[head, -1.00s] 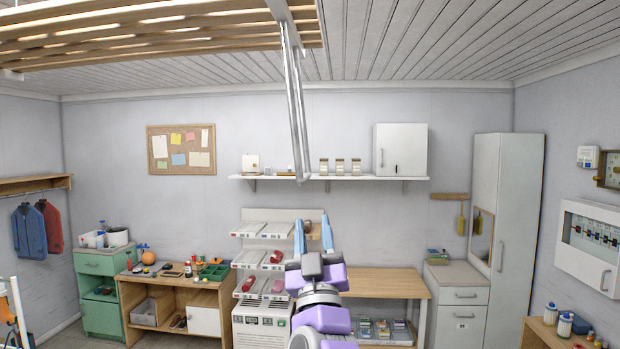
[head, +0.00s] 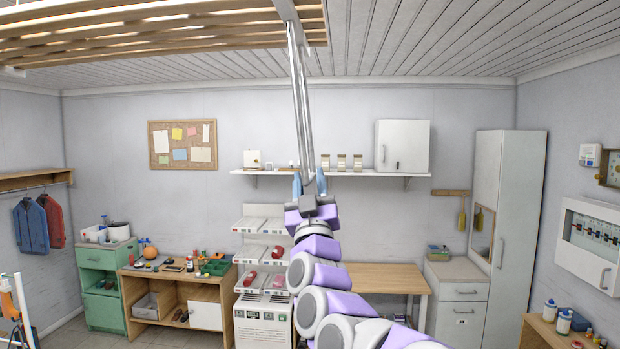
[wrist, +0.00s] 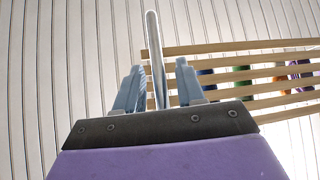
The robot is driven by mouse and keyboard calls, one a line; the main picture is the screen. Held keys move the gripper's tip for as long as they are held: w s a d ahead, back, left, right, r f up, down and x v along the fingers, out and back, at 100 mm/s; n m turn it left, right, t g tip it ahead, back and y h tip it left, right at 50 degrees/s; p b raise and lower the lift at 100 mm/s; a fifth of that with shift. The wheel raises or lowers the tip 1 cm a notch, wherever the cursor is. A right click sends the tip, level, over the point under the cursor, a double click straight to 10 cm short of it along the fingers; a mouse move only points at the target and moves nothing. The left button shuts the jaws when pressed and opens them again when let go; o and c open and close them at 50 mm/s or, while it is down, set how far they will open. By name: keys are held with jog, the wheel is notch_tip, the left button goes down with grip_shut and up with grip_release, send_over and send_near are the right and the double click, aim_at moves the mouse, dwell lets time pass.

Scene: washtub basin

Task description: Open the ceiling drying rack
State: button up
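The ceiling drying rack (head: 150,45) is a wooden slatted frame at the upper left of the head view, up near the ceiling. Its slats (wrist: 230,92) show at the right of the wrist view. A long metal pull bar (head: 301,100) hangs from the rack's right part. My gripper (head: 310,180) is raised at the bar's lower end. In the wrist view the bar (wrist: 154,55) runs between the two blue-grey fingers (wrist: 158,85). The fingers are apart, with a gap beside the bar. Contact with the bar is not clear.
A wall shelf (head: 270,172) with jars and a white wall cabinet (head: 402,147) are behind the bar. Below are a wooden bench (head: 385,278), a product stand (head: 262,225) and a tall cabinet (head: 497,200). The air around the raised arm looks clear.

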jog(key=shift+w+r, duration=0.3)
jog(key=shift+r, duration=0.05)
jog(key=shift+d, duration=0.1)
jog(key=shift+c, duration=0.7)
jog(key=shift+a, duration=0.2)
grip_shut()
